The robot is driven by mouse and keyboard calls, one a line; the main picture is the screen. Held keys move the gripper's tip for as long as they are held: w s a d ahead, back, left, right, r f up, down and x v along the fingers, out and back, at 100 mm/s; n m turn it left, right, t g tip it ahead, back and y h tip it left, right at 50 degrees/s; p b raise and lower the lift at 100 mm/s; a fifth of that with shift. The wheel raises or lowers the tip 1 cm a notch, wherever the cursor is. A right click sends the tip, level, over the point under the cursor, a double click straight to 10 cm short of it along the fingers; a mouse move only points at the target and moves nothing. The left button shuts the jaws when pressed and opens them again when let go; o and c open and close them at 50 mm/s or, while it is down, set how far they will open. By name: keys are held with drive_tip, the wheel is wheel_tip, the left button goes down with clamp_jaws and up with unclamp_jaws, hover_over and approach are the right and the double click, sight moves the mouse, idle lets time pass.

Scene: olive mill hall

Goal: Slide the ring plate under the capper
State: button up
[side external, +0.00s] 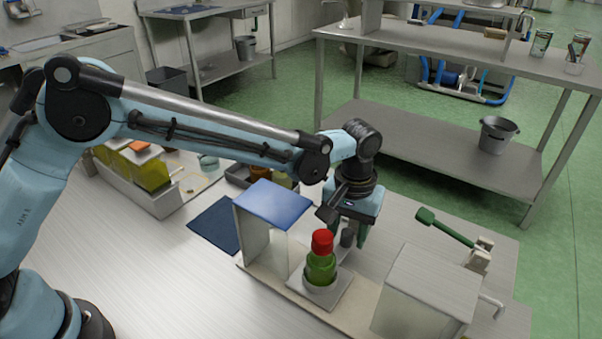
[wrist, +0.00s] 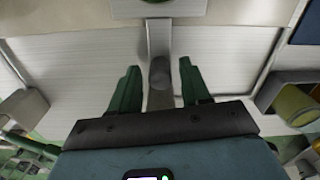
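The ring plate (side external: 334,297) is a pale flat plate with a ring on top. A green bottle (side external: 320,268) with a red cap stands upright in the ring. In the wrist view a grey strip (wrist: 159,38) runs from the plate (wrist: 125,9) to a round grey knob (wrist: 160,72). My gripper (wrist: 160,80) is open, with a green finger on each side of the knob and a gap to both. In the side view my gripper (side external: 347,232) is low behind the bottle. A green lever (side external: 447,228) on a bracket stands right; I cannot tell which fixture is the capper.
A blue-topped stand (side external: 272,203) is close left of the bottle. A grey box-shaped housing (side external: 428,285) stands to the right. The beige base (side external: 362,294) between plate and housing is clear. A bin (side external: 130,182) with yellow-green containers is at the back left.

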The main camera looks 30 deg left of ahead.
drive_tip(key=shift+o, duration=0.2)
drive_tip(key=shift+r, duration=0.1)
wheel_tip(320, 180, up, 12)
idle(0.5)
wheel_tip(320, 180, down, 12)
drive_tip(key=n, duration=0.7)
idle(0.6)
drive_tip(key=shift+c, duration=0.2)
clamp_jaws()
